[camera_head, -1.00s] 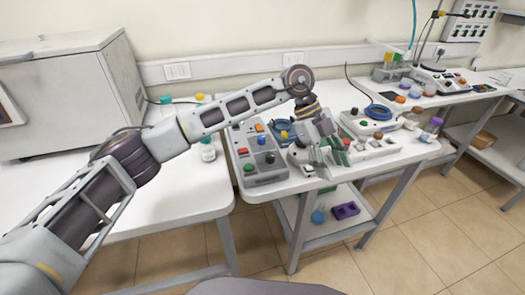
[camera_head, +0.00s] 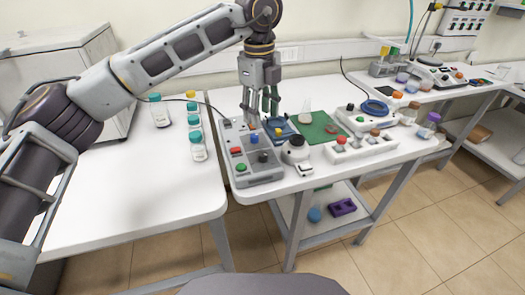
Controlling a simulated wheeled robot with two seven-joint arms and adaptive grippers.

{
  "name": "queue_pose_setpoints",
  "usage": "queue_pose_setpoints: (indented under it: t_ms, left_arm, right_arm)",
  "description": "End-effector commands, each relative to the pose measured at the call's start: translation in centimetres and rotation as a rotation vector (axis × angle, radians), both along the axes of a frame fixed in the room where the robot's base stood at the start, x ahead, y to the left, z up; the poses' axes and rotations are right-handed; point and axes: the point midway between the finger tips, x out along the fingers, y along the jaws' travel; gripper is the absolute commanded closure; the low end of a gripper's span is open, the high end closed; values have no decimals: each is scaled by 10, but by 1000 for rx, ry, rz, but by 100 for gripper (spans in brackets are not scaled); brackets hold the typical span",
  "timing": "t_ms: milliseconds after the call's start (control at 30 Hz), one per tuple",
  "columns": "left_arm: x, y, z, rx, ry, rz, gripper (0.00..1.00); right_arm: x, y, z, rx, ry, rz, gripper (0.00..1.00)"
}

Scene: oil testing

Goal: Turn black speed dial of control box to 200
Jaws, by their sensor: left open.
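The grey control box (camera_head: 262,177) stands at the front left of the middle table. The dial's markings are too small to read. My right gripper is not in view.
A white device with a black top (camera_head: 296,150) stands right of the box. A green mat (camera_head: 318,130) holds a flask (camera_head: 306,112) behind it. Several teal-capped bottles (camera_head: 197,146) stand left of the box. The left table's front is bare.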

Motion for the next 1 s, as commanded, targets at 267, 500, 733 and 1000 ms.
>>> queue_pose_setpoints:
  t_ms: [267,500,733,1000]
  left_arm:
    - [0,0,-4,0,1,-1,53]
    - [0,-1,-22,-1,2,-2,53]
    - [1,-2,-51,-1,3,-1,53]
    - [2,-2,-86,0,3,-1,53]
  right_arm:
    - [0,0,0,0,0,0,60]
    - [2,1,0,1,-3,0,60]
    - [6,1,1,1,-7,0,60]
    - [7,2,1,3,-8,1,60]
